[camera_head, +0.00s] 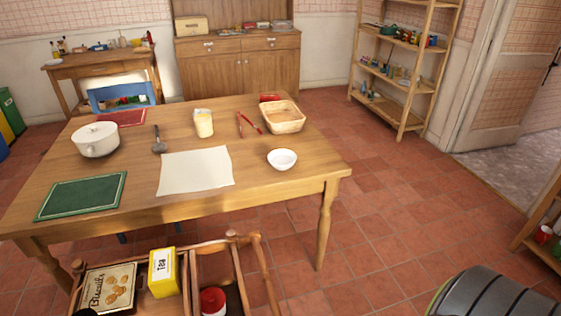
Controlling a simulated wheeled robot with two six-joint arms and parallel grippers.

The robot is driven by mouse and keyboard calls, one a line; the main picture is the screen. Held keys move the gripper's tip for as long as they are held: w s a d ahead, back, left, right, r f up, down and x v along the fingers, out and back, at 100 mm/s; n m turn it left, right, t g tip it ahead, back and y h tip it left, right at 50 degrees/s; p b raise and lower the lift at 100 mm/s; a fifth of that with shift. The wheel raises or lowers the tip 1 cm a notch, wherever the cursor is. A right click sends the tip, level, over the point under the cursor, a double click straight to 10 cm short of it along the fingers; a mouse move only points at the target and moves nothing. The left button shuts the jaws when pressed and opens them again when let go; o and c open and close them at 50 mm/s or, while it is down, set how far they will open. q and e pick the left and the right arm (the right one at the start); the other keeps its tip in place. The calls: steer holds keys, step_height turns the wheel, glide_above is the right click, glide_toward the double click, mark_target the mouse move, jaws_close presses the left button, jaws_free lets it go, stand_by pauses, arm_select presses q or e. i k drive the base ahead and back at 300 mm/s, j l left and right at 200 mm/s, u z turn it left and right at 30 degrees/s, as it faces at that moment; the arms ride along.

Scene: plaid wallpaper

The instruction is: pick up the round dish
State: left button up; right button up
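A small round white bowl (282,159) stands upright on the wooden table (262,190), near its right end. It looks empty. The frame does not settle which of the two is the round dish. Neither of my grippers shows in the head view.
The table also holds a cream sheet (196,170), green mat (82,196), dark ladle-like utensil (159,141), jar (203,124), red tongs (247,124) and basket (283,118). A wooden cart (262,270) stands in front.

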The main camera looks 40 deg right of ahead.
mark_target(280, 159)
steer(key=k+l, duration=0.1)
steer(key=l, duration=0.35)
steer(key=k+l, duration=0.1)
steer(key=l, duration=0.8)
steer(key=k+l, duration=0.15)
steer(key=l, duration=0.25)
